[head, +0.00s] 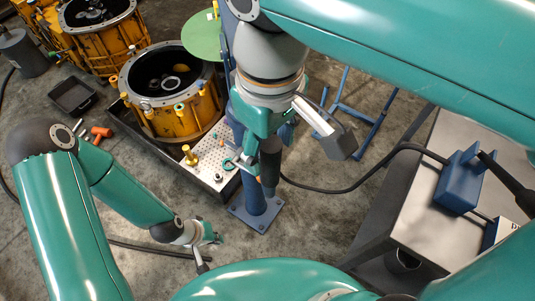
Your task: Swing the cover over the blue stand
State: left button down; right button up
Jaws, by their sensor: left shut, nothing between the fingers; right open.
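A green round disc (203,38), which looks like the cover, is at the top, beside the yellow housing and behind the blue post. The blue stand (258,201) is an upright post on a square floor plate; my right arm hides much of its upper part. My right gripper (256,158) is open in front of this post, and I cannot tell whether it touches anything. My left gripper (208,246) is shut and empty, low over the floor to the left of the stand's plate.
A yellow housing (190,108) stands in a dark tray (205,184) with a white perforated board and small parts. Another yellow housing (103,48), a black bin (73,95) and a blue frame (372,128) are on the floor. A workbench (430,190) carries a blue vise-like block (459,184).

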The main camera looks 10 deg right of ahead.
jog(key=shift+f, duration=1.65)
grip_shut()
jog(key=shift+a, duration=0.1)
